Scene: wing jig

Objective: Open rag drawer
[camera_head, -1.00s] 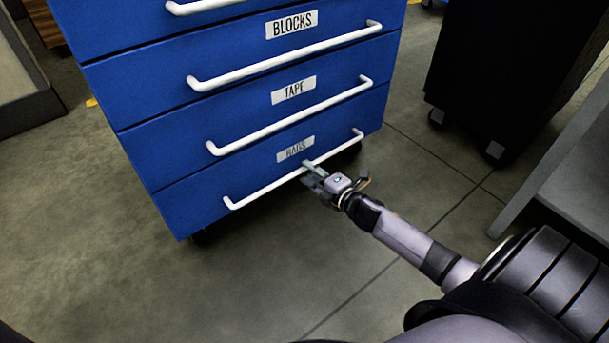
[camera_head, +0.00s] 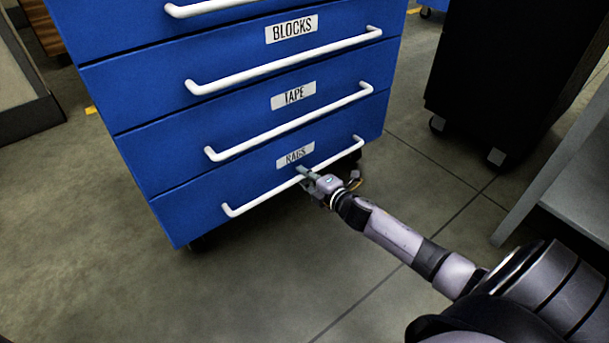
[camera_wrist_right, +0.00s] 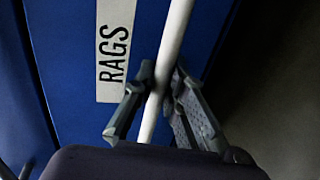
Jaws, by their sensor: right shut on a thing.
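The rag drawer (camera_head: 222,202) is the lowest drawer of the blue cabinet and bears a RAGS label (camera_head: 295,155). Its front looks flush with the drawers above. Its white bar handle (camera_head: 262,197) runs across the front. My right gripper (camera_head: 303,176) is at the handle, right of its middle and just below the label. In the right wrist view the gripper's fingers (camera_wrist_right: 155,100) lie on both sides of the white handle (camera_wrist_right: 173,40), shut on it, beside the RAGS label (camera_wrist_right: 113,45). My left gripper is not in view.
The TAPE drawer (camera_head: 180,150) and BLOCKS drawer (camera_head: 150,90) are above, both shut. A black wheeled cabinet (camera_head: 500,70) stands at the upper right and a grey shelf (camera_head: 580,190) at the right. The floor (camera_head: 230,290) before the cabinet is clear.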

